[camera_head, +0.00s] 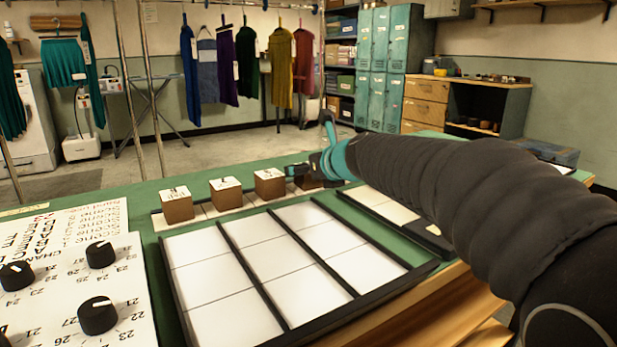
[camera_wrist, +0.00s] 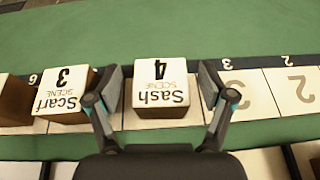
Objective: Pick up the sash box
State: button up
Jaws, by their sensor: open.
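The sash box (camera_wrist: 162,96) is a brown cube with a white top reading "Sash SCENE 4", upside down in the wrist view. It stands upright on a pale strip of numbered cells. My gripper (camera_wrist: 161,84) is open, with one finger at each side of the sash box. The right finger looks slightly apart from it; I cannot tell whether the left one touches. In the head view my gripper (camera_head: 311,170) is at the right end of the box row, where it mostly hides the sash box (camera_head: 306,184).
The scarf box (camera_wrist: 68,90) stands close to the left finger in the wrist view. Other boxes (camera_head: 177,205) continue the row leftward. Cells to the right are empty. A black-framed white grid (camera_head: 250,270) lies in front, and a knob panel (camera_head: 75,280) at left.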

jog(key=c, duration=1.3)
jog(key=shift+r, duration=0.1)
